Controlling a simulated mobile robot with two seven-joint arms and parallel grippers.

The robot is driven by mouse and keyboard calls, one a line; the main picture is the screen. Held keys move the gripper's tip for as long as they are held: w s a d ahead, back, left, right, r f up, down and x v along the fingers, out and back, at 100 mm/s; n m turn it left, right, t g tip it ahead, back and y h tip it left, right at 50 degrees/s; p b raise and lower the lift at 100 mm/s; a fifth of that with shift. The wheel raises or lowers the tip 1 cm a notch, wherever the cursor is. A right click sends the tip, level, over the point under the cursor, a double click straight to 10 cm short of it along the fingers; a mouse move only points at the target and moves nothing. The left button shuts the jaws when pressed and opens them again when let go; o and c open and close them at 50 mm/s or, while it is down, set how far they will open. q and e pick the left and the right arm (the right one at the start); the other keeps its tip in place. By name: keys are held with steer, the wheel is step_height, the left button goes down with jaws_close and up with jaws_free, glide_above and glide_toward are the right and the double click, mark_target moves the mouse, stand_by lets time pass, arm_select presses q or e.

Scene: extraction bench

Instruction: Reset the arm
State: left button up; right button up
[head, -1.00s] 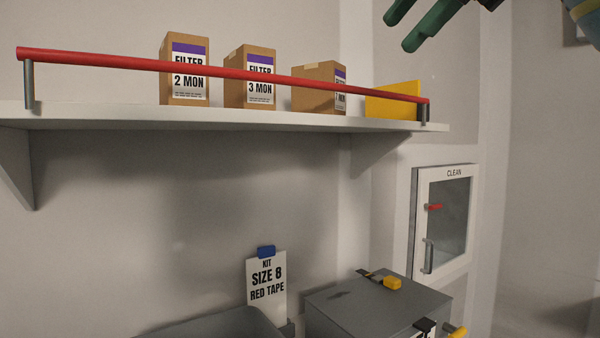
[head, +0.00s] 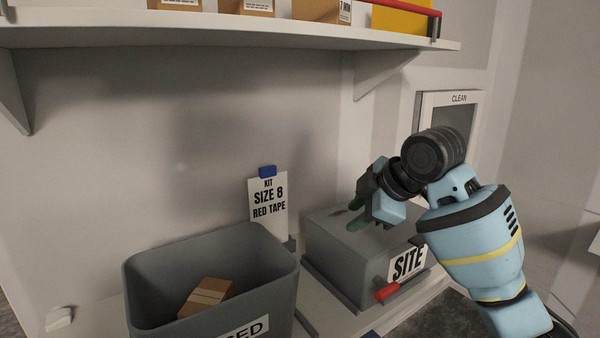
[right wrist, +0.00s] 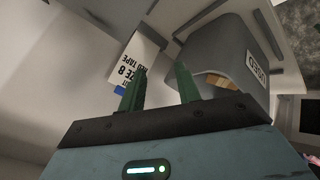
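My right gripper (head: 357,212) is above or in front of the lid of the grey box labelled SITE (head: 345,260) in the head view. Whether it touches the box cannot be told. In the right wrist view its two green fingers (right wrist: 158,88) stand apart with nothing between them. My right arm (head: 470,240) comes in from the lower right and hides part of the box top. My left gripper is in neither view now.
A grey bin (head: 215,255) with a cardboard box (head: 205,297) inside stands left of the grey box. A KIT SIZE 8 sign (head: 268,208) stands behind. A shelf (head: 230,36) spans above. A red handle (head: 386,292) sticks out at the grey box's front. A CLEAN cabinet (head: 460,98) is behind my arm.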

steer(key=s+d+f+m+g+h, duration=0.15)
steer(key=s+f+m, duration=0.4)
steer(key=f, duration=0.85)
steer(key=s+d+f+m+y, duration=0.1)
steer(key=s+d+f+m, duration=0.1)
steer(key=s+f, duration=0.95)
steer(key=s+d+f+m+g+h, duration=0.1)
steer(key=s+d+f+m, duration=0.2)
steer(key=s+f, duration=0.35)
steer(key=s+d+f+m+g+h, duration=0.1)
steer(key=s+d+f+m+h, duration=0.15)
steer(key=s, duration=0.75)
steer(key=s+d+f+m+g+h, duration=0.1)
steer(key=s+d+f+m, duration=0.15)
steer(key=s+f, duration=0.4)
steer(key=w+a+f+t+y, duration=0.1)
steer(key=w+f+t, duration=0.3)
steer(key=f+t, duration=0.3)
steer(key=shift+a+f+t+y, duration=0.3)
steer(key=shift+f+t+y, duration=0.1)
steer(key=shift+f, duration=0.55)
steer(key=shift+w+n, duration=0.15)
steer(key=shift+n, duration=0.1)
